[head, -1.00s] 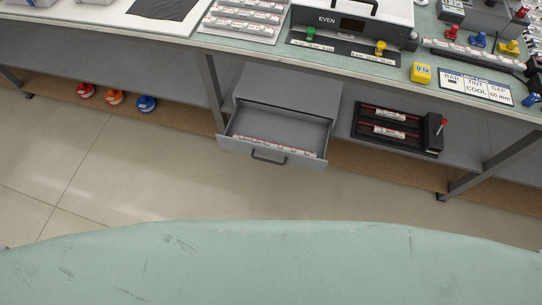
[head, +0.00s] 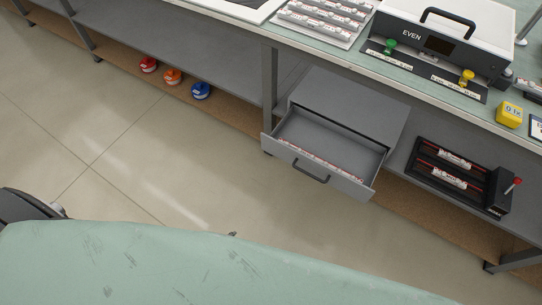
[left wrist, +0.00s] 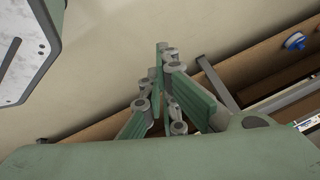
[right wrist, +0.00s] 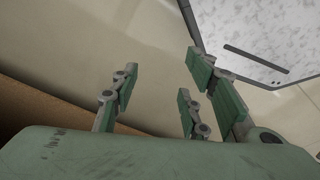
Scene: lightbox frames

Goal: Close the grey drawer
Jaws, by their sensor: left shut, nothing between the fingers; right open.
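The grey drawer (head: 318,166) stands pulled out from its grey cabinet (head: 350,105) under the bench in the head view. Its dark handle (head: 311,172) is on the front panel, and a row of white labelled pieces (head: 320,160) lies inside along the front. My left gripper (left wrist: 162,50) is shut and empty in the left wrist view, with floor and shelf edge beyond it. My right gripper (right wrist: 158,75) is open and empty in the right wrist view, above bare floor. Neither gripper shows in the head view, and neither touches the drawer.
A black rack (head: 450,175) with labelled tubes sits on the lower shelf right of the drawer. Red, orange and blue round items (head: 173,76) stand on the shelf at left. A bench leg (head: 269,85) stands beside the cabinet. The floor (head: 150,140) before the drawer is clear.

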